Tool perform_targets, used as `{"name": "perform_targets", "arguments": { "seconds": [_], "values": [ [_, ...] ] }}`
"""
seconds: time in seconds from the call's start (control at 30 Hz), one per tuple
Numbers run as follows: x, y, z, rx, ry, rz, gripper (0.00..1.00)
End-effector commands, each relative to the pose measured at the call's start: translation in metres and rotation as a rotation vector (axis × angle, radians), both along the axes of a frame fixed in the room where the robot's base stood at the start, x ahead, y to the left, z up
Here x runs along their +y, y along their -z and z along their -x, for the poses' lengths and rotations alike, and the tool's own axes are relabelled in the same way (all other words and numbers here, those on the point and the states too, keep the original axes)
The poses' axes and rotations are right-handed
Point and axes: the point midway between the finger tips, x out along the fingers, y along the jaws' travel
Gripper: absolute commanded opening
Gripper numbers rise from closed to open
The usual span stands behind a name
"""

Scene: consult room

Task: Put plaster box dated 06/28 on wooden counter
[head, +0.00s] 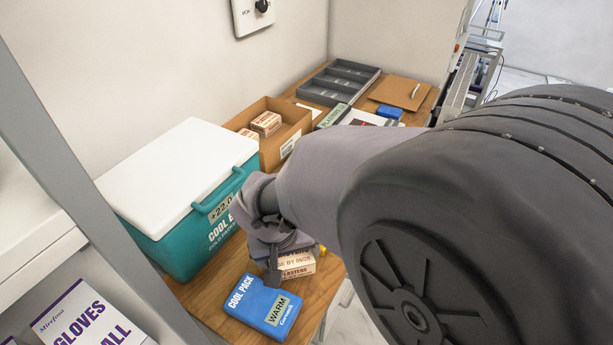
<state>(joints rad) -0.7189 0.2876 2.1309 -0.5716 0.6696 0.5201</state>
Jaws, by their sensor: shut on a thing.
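A cream plaster box (299,268) with red-brown print sits at my gripper, low over the wooden counter (226,290). Its printed date is small and partly covered; it seems to read 06/28. My gripper (284,248) is shut on this box from above, and its fingers and wrist hide the box's top and left part. I cannot tell whether the box's underside touches the counter. My arm covers much of the right side of the view.
A blue cool pack (262,307) marked WARM lies just in front of the box. A teal cool box (170,245) with a white lid stands left.

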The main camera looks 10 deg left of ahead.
Motion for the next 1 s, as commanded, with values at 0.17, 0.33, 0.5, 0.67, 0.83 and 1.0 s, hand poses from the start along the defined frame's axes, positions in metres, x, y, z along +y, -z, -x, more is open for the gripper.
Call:
{"name": "perform_targets", "arguments": {
  "seconds": [0.17, 0.33, 0.5, 0.67, 0.83, 1.0],
  "values": [
    [0.0, 0.023, 0.0, 0.0, 0.0, -0.001, 0.48],
    [0.0, 0.022, 0.0, 0.0, 0.0, -0.001, 0.48],
    [0.0, 0.025, 0.0, 0.0, 0.0, -0.001, 1.0],
    [0.0, 0.024, 0.0, 0.0, 0.0, -0.001, 1.0],
    [0.0, 0.01, 0.002, -0.001, -0.002, -0.002, 1.0],
    [0.003, -0.039, 0.014, -0.004, -0.002, -0.003, 1.0]
  ]
}}
